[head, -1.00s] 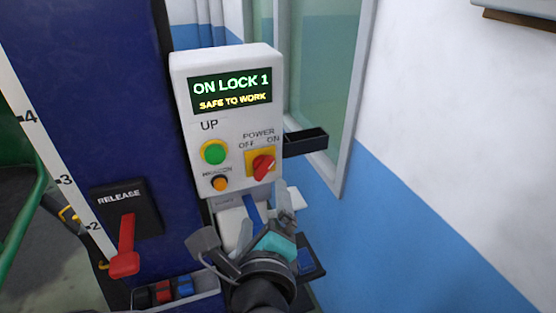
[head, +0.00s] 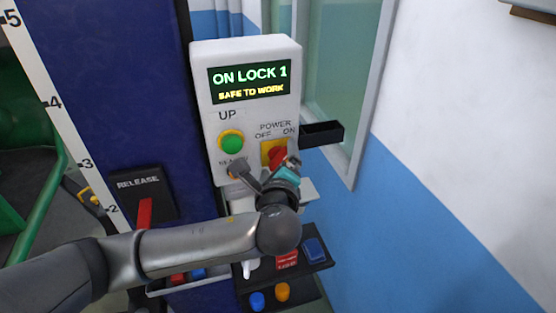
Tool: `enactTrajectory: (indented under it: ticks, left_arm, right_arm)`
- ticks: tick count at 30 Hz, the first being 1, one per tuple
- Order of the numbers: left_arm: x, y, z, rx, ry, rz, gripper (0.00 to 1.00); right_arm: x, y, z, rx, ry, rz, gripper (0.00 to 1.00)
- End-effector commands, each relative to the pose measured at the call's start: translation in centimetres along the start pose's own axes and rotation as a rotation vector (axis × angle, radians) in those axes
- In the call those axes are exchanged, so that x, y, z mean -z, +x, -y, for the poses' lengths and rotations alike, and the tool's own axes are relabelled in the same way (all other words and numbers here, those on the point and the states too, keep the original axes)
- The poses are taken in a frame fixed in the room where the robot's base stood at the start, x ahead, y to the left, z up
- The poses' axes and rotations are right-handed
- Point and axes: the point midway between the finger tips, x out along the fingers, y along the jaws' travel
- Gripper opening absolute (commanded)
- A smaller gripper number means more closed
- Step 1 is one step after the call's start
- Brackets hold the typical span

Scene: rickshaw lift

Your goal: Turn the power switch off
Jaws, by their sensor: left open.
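The white control box (head: 246,62) stands upright in the upper middle of the head view. Its screen (head: 249,82) reads "ON LOCK 1" and "SAFE TO WORK". The red power switch (head: 277,154) sits on a yellow plate at the box's lower right, under the labels OFF and ON. Its lower part is hidden behind my gripper. My left gripper (head: 265,168) is open, just in front of the switch and the box's lower edge, with its fingers spread apart. I cannot tell whether it touches the switch. My right gripper is not in view.
A green button (head: 231,141) is left of the switch. A red release lever (head: 145,212) is on the blue column (head: 125,80). A black holder (head: 322,133) juts from the box's right side. Below is a black shelf (head: 318,262) with small items. The blue-and-white wall is at right.

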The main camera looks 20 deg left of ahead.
Motion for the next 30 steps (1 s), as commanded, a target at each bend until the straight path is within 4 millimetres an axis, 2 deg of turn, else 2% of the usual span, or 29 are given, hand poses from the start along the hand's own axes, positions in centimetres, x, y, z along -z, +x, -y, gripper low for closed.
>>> enactTrajectory:
  ticks: [9, 10, 30]
  left_arm:
    - [0.0, 0.24, -0.02, 0.0, 0.0, 0.0, 1.0]
    - [0.0, 0.24, -0.02, 0.0, 0.0, 0.0, 0.98]
    - [0.02, 0.2, -0.05, -0.001, 0.0, 0.0, 0.22]
  right_arm:
    - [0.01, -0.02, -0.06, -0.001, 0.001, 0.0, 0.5]
    - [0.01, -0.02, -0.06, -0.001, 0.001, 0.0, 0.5]
    - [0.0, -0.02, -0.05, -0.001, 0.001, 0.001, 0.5]
